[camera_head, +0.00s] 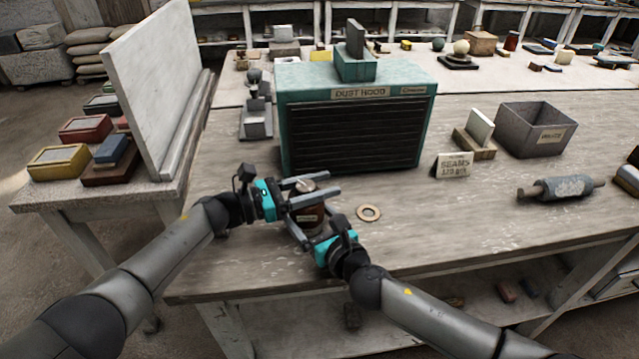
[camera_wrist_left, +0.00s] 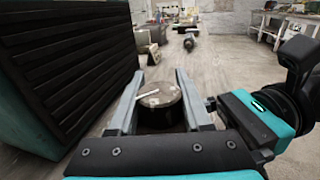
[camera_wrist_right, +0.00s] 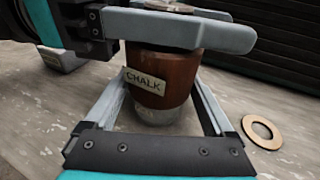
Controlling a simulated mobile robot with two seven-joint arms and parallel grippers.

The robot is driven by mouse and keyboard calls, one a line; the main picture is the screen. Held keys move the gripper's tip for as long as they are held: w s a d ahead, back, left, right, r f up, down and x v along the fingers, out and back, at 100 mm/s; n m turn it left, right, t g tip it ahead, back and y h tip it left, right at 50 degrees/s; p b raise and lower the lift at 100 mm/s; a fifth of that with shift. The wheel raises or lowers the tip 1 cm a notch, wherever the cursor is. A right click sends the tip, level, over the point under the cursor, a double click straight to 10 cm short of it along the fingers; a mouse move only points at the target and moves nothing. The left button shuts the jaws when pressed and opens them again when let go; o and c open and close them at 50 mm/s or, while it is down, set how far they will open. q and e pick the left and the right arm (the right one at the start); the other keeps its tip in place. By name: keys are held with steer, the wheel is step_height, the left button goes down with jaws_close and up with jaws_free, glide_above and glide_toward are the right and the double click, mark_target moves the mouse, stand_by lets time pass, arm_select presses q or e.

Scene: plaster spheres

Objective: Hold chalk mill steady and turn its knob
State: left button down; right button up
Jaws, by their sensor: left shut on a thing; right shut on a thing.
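The chalk mill (camera_head: 308,217) stands upright on the wooden bench in front of the dust hood. In the right wrist view it is a brown body (camera_wrist_right: 165,72) with a CHALK label and a pale grey base. Its metal top (camera_wrist_left: 160,95) with the knob shows in the left wrist view. My left gripper (camera_head: 311,187) is shut on the top of the mill, coming from the left. My right gripper (camera_head: 295,218) is shut on the mill's lower body, below the left fingers, coming from the front. The exact finger contact on the knob is partly hidden.
The teal dust hood (camera_head: 355,118) stands close behind the mill. A flat ring (camera_head: 368,213) lies just right of it. Further right are a SEAMS card (camera_head: 453,166), a grey bin (camera_head: 537,129) and a roller (camera_head: 561,188). The bench between ring and roller is clear.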

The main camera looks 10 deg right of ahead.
arm_select(q)
steer(key=shift+f+m+g, duration=0.1)
steer(key=shift+m+g, duration=0.5)
steer(key=shift+g, duration=0.3)
steer(key=shift+s+m+g+h, duration=0.2)
steer(key=shift+m+g+h, duration=0.1)
steer(key=shift+g, duration=0.2)
steer(key=shift+c, duration=1.6)
jaws_free()
steer(key=shift+a, duration=0.15)
steer(key=s+a, duration=0.1)
steer(key=a, duration=1)
steer(key=shift+a, duration=0.35)
